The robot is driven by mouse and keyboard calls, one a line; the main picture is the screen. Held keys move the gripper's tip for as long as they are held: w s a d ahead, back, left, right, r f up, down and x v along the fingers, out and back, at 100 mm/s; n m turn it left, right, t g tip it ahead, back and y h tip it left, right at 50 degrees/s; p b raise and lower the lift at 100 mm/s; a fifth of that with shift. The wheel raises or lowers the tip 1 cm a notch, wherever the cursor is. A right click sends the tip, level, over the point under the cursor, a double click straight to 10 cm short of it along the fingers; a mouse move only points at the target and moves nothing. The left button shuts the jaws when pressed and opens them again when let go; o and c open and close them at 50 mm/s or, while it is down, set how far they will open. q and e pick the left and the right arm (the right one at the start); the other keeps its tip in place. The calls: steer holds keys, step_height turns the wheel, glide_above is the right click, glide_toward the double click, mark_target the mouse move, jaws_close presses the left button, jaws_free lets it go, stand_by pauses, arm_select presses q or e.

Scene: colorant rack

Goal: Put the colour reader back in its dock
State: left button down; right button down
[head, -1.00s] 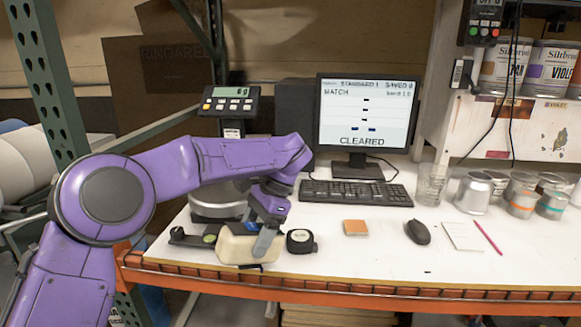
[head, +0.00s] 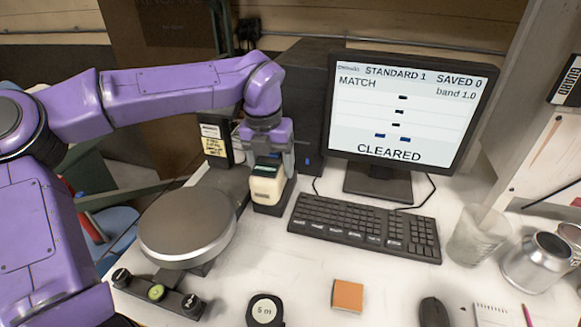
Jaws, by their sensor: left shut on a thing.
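The colour reader (head: 267,188) is a cream body with a dark green display at its top, upright between the computer tower and the round scale. My left gripper (head: 268,158) is shut on its upper part from above. A black dock (head: 272,208) shows around the reader's lower end and right side. The reader's base is at the dock, but I cannot tell whether it is fully seated. My right gripper is not in view.
The round scale (head: 188,226) stands to the left. The monitor (head: 408,108) and keyboard (head: 365,227) are to the right, the computer tower (head: 306,110) behind. A tape measure (head: 265,311), orange block (head: 348,295) and mouse (head: 433,312) lie in front. Bare bench shows between the scale and keyboard.

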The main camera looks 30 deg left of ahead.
arm_select(q)
steer(key=shift+w+r, duration=0.15)
steer(key=shift+w, duration=0.25)
steer(key=shift+m, duration=0.3)
steer(key=w+a+f+b, duration=0.1)
steer(key=w+a+f, duration=0.1)
steer(key=w+f, duration=0.1)
steer(key=w+a+f+b, duration=0.1)
steer(key=w+a+f, duration=0.1)
steer(key=w+f, duration=0.2)
steer(key=w+a+f+b, duration=0.1)
steer(key=w+a+f, duration=0.2)
steer(key=f, duration=0.3)
steer(key=shift+w+b, duration=0.3)
steer(key=shift+w, duration=0.15)
steer(key=shift+r, duration=0.15)
steer(key=shift+c, duration=0.3)
jaws_free()
steer(key=shift+a, duration=0.1)
step_height(320, 180, up, 12)
steer(key=s+b, duration=0.1)
steer(key=shift+a, duration=0.2)
